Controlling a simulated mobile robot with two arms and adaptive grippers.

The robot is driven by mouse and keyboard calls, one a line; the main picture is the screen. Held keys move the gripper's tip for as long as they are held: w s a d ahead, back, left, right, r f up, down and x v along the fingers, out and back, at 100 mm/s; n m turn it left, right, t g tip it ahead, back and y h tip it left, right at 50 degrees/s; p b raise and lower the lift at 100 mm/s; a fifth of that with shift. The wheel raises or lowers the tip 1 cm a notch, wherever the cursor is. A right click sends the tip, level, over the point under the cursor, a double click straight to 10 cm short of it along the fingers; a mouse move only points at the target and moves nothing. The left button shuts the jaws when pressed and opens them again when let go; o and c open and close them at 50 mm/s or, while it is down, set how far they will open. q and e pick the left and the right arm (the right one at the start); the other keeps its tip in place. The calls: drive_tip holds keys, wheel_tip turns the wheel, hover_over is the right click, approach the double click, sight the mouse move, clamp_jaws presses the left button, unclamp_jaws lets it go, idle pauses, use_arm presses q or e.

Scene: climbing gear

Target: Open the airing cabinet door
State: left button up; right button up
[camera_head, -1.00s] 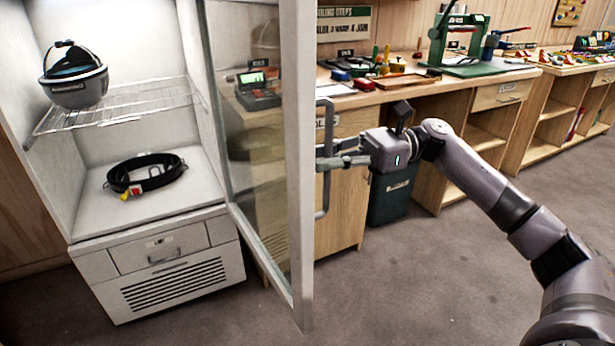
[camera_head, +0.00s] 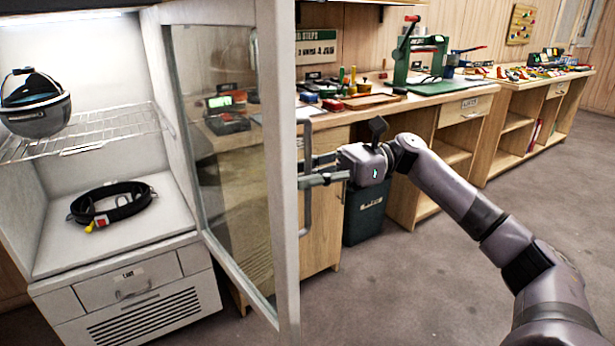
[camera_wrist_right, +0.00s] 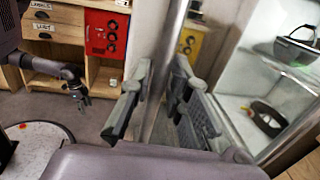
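The airing cabinet door (camera_head: 278,200), a glass pane in a pale frame, stands wide open, swung out toward me. Its long vertical bar handle (camera_head: 307,215) is on the right of the frame. My right gripper (camera_head: 312,170) is at the handle. In the right wrist view the bar (camera_wrist_right: 165,70) runs between the two fingers of my right gripper (camera_wrist_right: 162,100), which are closed around it. My left gripper (camera_wrist_right: 80,92) shows only in the right wrist view, small and away from the cabinet; its finger opening is unclear.
Inside the cabinet, a dark helmet (camera_head: 36,105) sits on the wire shelf (camera_head: 90,138) and a black harness belt (camera_head: 110,204) lies on the floor panel. A workbench (camera_head: 440,98) with gear stands behind the door, with a dark bin (camera_head: 364,212) beneath. Floor (camera_head: 400,290) at front right is clear.

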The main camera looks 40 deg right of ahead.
drive_tip(key=shift+o, duration=1.2)
drive_tip(key=s+d, duration=0.2)
drive_tip(key=d, duration=0.9)
drive_tip(key=shift+s+d, duration=0.15)
drive_tip(key=shift+d, duration=0.25)
